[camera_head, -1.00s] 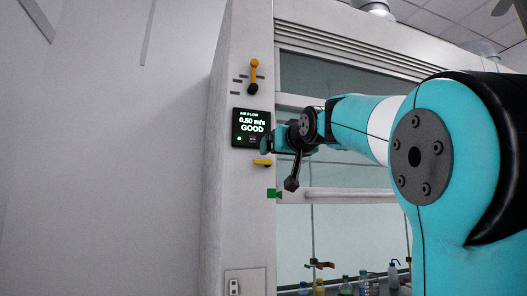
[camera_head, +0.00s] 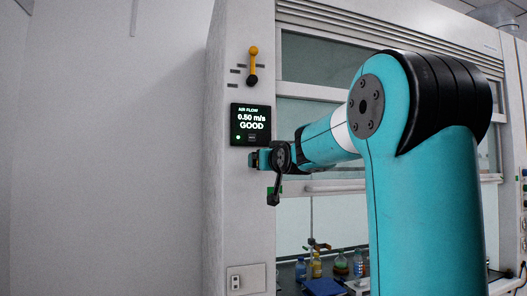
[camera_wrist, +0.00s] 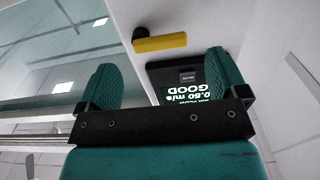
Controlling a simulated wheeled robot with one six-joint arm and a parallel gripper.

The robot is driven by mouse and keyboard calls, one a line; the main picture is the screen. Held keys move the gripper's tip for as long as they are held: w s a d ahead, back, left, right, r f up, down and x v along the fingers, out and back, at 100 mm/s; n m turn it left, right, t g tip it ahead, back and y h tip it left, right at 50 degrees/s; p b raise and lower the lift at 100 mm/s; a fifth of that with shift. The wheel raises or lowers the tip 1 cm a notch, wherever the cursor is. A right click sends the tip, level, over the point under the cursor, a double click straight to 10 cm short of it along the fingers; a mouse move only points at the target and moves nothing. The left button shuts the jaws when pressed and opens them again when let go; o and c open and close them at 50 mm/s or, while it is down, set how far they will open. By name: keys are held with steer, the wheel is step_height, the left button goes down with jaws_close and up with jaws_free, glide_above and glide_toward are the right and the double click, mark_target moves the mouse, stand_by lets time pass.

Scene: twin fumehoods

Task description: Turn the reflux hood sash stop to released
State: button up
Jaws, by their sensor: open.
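A small lever with a yellow handle and black pivot (camera_wrist: 160,43), which looks like the sash stop, shows in the wrist view. It lies roughly crosswise on the hood's post, by the airflow display. My gripper (camera_wrist: 160,80) is open and empty. Its two green fingers point towards the lever, with the handle beyond their tips and no visible contact. In the head view my gripper (camera_head: 256,160) is in front of the post just below the display and hides this lever. A second yellow lever (camera_head: 253,64) stands upright above the display, knob up.
The airflow display (camera_head: 250,124) reads 0.50 m/s GOOD; it also shows upside down in the wrist view (camera_wrist: 188,78). The sash's lower rail (camera_head: 335,186) runs right of the post. Bottles (camera_head: 316,267) stand inside the hood. A bare wall fills the left.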

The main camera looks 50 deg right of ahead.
steer(key=shift+p+x, duration=0.75)
steer(key=shift+x, duration=1.55)
steer(key=shift+c, duration=0.4)
steer(key=c, duration=0.8)
steer(key=m+b, duration=0.2)
steer(key=m, duration=0.1)
steer(key=shift+r, duration=0.3)
steer(key=o, duration=0.9)
steer(key=shift+a, duration=0.1)
